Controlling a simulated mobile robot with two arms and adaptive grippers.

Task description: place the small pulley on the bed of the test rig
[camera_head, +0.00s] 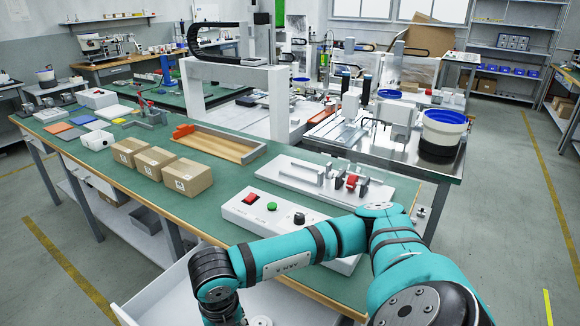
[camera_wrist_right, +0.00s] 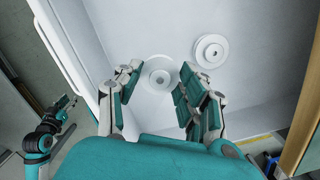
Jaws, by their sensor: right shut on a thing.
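In the right wrist view two white round pulleys are in a white drawer. One pulley (camera_wrist_right: 160,76) is between the fingers of my right gripper (camera_wrist_right: 158,75), which is shut on it. The other pulley (camera_wrist_right: 211,50) lies on the drawer floor to the right, apart from the fingers. I cannot tell their true sizes apart. In the head view my right arm reaches down over the drawer; its gripper is below the picture edge. The likely test rig, a grey bed (camera_head: 345,184) with posts and a red block, is on the green table. My left gripper (camera_wrist_right: 66,104) shows small in the wrist view.
A white control box (camera_head: 290,222) with red and green buttons stands in front of the rig. Several cardboard boxes (camera_head: 187,179) and a wooden tray (camera_head: 217,146) are on the table. The white drawer (camera_head: 172,296) is at the table's front.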

